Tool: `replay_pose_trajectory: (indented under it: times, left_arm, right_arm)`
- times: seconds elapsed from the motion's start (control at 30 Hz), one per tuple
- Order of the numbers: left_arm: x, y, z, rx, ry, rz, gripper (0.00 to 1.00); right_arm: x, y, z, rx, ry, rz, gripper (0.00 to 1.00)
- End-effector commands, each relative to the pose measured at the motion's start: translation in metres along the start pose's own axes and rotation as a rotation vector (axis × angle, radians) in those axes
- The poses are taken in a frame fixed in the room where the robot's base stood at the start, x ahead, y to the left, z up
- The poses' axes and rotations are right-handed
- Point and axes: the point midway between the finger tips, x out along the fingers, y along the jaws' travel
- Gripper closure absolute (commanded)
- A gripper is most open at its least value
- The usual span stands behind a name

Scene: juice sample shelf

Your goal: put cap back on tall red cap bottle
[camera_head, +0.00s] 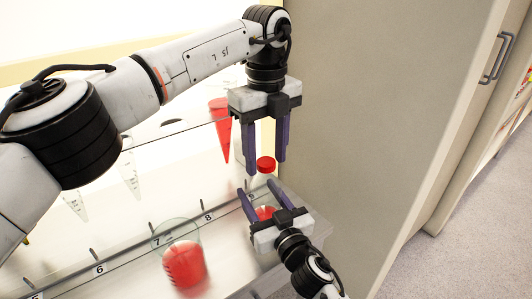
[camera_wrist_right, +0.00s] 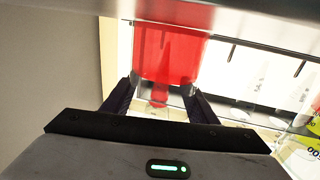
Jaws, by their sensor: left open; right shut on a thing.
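The red cap (camera_head: 265,164) is in the head view, between the fingertips of my left gripper (camera_head: 266,167). That gripper points down and is open, with a finger on either side of the cap. The clear bottle with red contents (camera_head: 265,212) is below the cap, and the cap appears in line with its top. I cannot tell whether the cap is seated. My right gripper (camera_head: 257,187) is shut on the bottle from the front. In the right wrist view the red contents of the bottle (camera_wrist_right: 170,55) show between the fingers of my right gripper (camera_wrist_right: 161,87).
A clear beaker with red liquid (camera_head: 183,265) stands near shelf mark 7. A red cone-shaped tube (camera_head: 221,130) and clear cone tubes (camera_head: 130,172) are farther back and left. A grey-beige cabinet wall (camera_head: 370,120) rises close on the right.

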Motion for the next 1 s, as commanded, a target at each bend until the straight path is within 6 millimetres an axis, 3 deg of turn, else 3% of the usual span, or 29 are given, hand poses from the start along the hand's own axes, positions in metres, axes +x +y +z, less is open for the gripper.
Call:
replay_pose_trajectory:
  times: [0.17, 0.43, 0.73, 1.0]
  left_arm:
    - [-0.0001, 0.0001, 0.0002, -0.001, 0.0, 0.0, 0.52]
    - [-0.0004, 0.0001, 0.0002, 0.0, 0.0, 0.0, 0.97]
    - [-0.0005, 0.0002, 0.0002, 0.063, 0.0, 0.0, 0.98]
    - [-0.0004, 0.0001, 0.0001, 0.602, 0.0, 0.0, 0.98]
  right_arm:
    - [-0.0002, 0.0001, 0.0011, 0.0, -0.002, 0.0, 1.0]
    - [-0.0002, 0.0001, 0.0011, 0.0, -0.002, 0.0, 1.0]
    - [-0.0002, 0.0, 0.0012, 0.0, -0.002, 0.0, 1.0]
    - [-0.0002, 0.0, 0.0012, 0.0, -0.002, 0.0, 1.0]
